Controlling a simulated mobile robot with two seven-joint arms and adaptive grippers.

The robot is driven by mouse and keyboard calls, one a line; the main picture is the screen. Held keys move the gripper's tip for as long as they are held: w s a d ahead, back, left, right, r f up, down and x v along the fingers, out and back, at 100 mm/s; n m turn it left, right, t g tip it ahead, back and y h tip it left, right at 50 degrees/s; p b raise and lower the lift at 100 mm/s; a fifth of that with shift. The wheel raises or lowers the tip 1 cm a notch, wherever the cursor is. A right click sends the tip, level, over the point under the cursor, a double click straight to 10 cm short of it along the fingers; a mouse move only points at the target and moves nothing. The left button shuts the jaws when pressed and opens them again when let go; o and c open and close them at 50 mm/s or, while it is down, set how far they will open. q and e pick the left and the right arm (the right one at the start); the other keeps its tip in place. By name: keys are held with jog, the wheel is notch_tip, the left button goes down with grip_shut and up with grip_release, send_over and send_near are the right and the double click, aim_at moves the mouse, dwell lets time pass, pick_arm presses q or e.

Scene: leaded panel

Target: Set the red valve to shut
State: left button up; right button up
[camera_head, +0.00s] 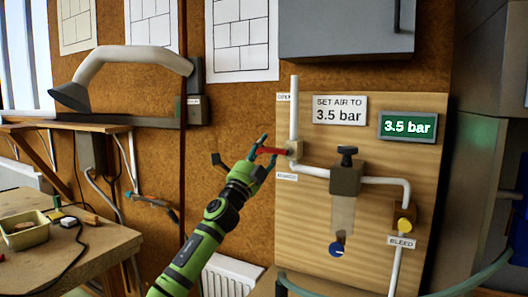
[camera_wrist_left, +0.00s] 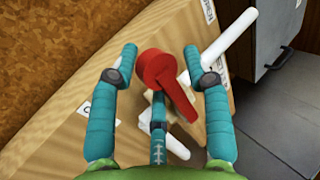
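The red valve handle (camera_head: 271,150) lies about level on the left side of the wooden board, pointing left from its fitting on the white pipe (camera_head: 294,110). A small "OPEN" label (camera_head: 284,97) is above it; another label (camera_head: 287,176) below is too small to read surely. My left gripper (camera_head: 265,152) is at the handle. In the left wrist view, its teal fingers are spread, with the red handle (camera_wrist_left: 160,75) between them and gaps visible on both sides. Contact with the lower middle finger cannot be told. My right gripper is not in view.
A grey cabinet (camera_head: 345,30) hangs above. A workbench (camera_head: 60,262) stands left.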

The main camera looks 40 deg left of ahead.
pick_arm(q)
jog(key=shift+s, duration=0.1)
jog(key=v, duration=1.2)
dwell(0.5)
